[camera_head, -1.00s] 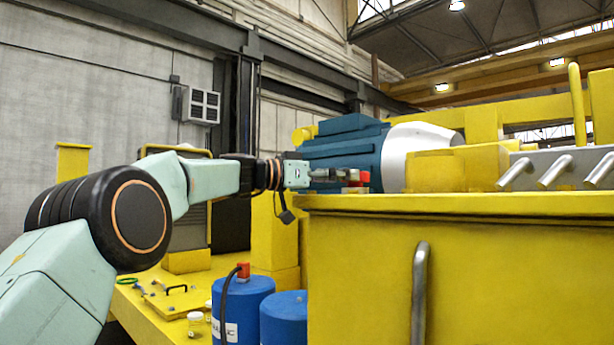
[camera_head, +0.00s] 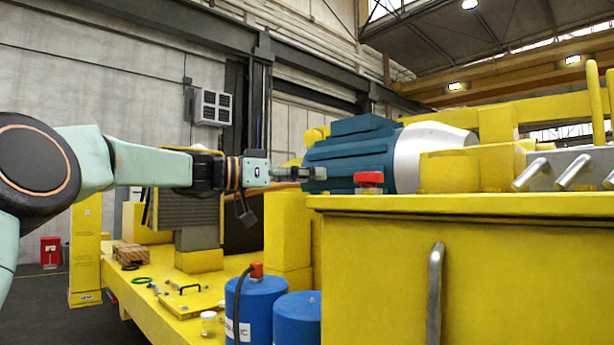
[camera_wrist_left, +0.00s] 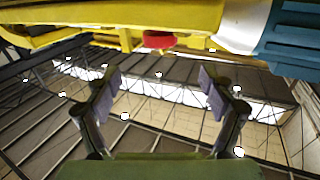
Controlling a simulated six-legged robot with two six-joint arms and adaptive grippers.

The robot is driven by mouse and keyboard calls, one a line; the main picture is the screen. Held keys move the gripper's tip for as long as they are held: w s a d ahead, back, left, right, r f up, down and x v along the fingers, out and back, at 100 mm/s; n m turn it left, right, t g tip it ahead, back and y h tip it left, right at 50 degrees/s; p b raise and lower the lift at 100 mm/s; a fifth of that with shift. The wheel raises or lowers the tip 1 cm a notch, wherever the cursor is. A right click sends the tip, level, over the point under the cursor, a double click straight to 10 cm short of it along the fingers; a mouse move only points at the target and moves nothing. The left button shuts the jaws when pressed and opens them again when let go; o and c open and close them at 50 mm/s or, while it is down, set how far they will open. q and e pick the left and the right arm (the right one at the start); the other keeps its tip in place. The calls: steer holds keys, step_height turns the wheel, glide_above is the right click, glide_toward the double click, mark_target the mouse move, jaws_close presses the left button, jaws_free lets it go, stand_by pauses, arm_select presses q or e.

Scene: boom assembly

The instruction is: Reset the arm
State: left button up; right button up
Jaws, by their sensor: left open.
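My left arm comes in from the left in the head view and stretches level to the right. My left gripper (camera_head: 312,173) points right, beside the blue and silver motor (camera_head: 352,158). In the left wrist view the two fingers of the left gripper (camera_wrist_left: 160,95) are wide apart with nothing between them. My right gripper is not in view.
A large yellow housing (camera_head: 400,270) with a metal handle (camera_head: 435,295) fills the lower right. Two blue drums (camera_head: 258,310) stand left of it. A yellow deck (camera_head: 165,290) carries small loose items and a brown box stack (camera_head: 129,254). Open floor lies at the far left.

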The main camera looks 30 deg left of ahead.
mark_target(356, 176)
arm_select(q)
steer(key=shift+w, duration=0.1)
steer(key=x, duration=1.2)
steer(key=shift+d, duration=0.2)
steer(key=shift+s+a, duration=0.2)
steer(key=shift+a, duration=0.05)
